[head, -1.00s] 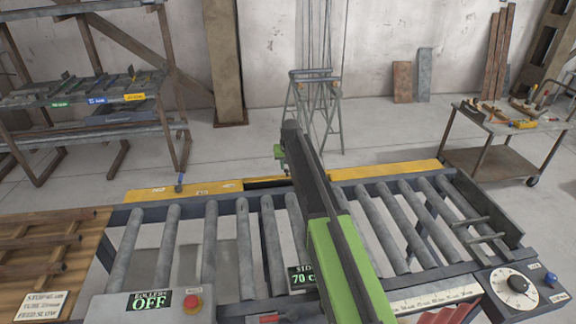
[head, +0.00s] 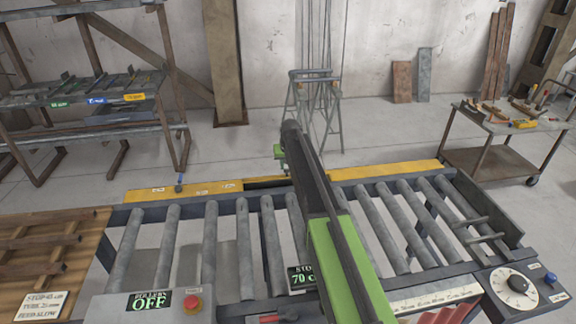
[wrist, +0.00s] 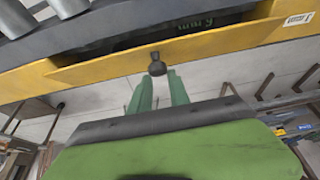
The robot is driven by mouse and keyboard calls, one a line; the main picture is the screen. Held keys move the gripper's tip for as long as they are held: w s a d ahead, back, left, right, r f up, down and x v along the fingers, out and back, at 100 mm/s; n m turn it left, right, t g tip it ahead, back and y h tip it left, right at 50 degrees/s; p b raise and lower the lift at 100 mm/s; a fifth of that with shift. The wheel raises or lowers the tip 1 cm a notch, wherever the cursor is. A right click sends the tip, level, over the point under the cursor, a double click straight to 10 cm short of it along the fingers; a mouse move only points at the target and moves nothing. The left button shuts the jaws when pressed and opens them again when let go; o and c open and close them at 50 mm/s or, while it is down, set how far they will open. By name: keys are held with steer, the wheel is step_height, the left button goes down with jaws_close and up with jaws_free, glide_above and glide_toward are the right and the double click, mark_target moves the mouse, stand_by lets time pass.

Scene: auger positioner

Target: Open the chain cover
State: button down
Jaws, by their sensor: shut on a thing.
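The chain cover is a yellow panel along the far side of the roller table, seen in the wrist view (wrist: 220,42) and at the back of the table in the head view (head: 385,170). A dark round knob (wrist: 157,62) stands on its face. My gripper (wrist: 158,76) has its two green fingers at the knob and is shut on it. A dark gap (wrist: 150,42) with partly readable lettering shows behind the panel's upper edge, so the panel leans away from the frame there. In the head view my arm hides part of this section.
Grey rollers (head: 210,240) fill the table, and a sign beside the red button (head: 193,302) reads rollers off. A dial (head: 510,290) is at the right front. A shelf rack (head: 85,100) and a trolley (head: 500,160) stand behind. Floor beyond the cover is open.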

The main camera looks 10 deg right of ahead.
stand_by(0.4)
steer(key=c, duration=1.2)
jaws_free()
steer(key=shift+c, duration=0.2)
steer(key=p+v, duration=1.6)
steer(key=v, duration=0.1)
steer(key=shift+s+r, duration=0.15)
